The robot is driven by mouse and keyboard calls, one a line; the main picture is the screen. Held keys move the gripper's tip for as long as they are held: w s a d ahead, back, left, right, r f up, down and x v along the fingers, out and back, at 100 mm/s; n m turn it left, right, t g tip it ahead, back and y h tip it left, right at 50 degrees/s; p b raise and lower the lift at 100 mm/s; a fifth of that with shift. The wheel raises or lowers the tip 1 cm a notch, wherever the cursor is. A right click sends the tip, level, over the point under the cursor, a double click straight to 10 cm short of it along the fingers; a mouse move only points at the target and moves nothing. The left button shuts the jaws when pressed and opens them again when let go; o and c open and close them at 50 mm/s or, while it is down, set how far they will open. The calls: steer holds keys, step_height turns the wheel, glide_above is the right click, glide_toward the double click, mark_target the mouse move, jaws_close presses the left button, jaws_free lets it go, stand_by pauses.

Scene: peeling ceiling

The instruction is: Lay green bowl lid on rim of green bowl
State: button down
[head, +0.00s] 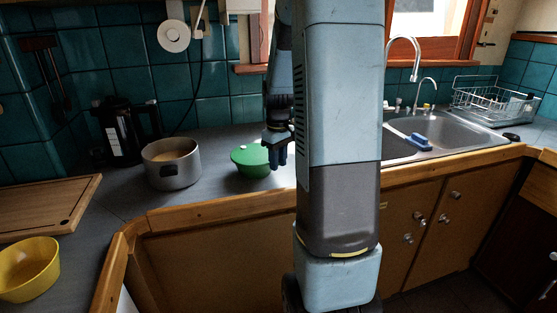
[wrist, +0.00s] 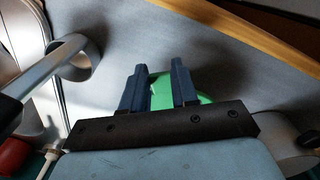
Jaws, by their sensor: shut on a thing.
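The green bowl (head: 256,171) stands on the grey counter, left of my arm's column in the head view. The green bowl lid (head: 247,153) shows as a shallow green dome at the bowl's top; whether it rests fully on the rim cannot be told. My gripper (head: 278,155) points down at the lid's right side and hides part of lid and bowl. In the wrist view the two dark fingers of my gripper (wrist: 158,66) are shut on the lid (wrist: 162,92), with green between and beside them. The bowl cannot be told apart from the lid there.
A grey pot (head: 171,164) stands left of the bowl, with a black kettle (head: 122,130) behind it. A cutting board (head: 45,205) and a yellow bowl (head: 28,270) lie farther left. The sink (head: 440,132) is at right. Counter between pot and green bowl is clear.

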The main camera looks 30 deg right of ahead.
steer(key=shift+f, duration=0.1)
steer(key=c, duration=0.8)
jaws_free()
step_height(320, 180, up, 14)
steer(key=shift+f, duration=0.15)
steer(key=shift+s+a+r+m+t, duration=0.5)
steer(key=shift+s+a+t, duration=0.45)
steer(key=shift+s+a, duration=2.35)
steer(key=shift+s+a+r+m+t, duration=0.5)
steer(key=shift+s+a+t, duration=0.4)
steer(key=shift+s+a, duration=2.3)
steer(key=shift+s+a+r+m+t, duration=0.5)
steer(key=shift+s+a+t, duration=0.45)
steer(key=shift+s+a, duration=2.35)
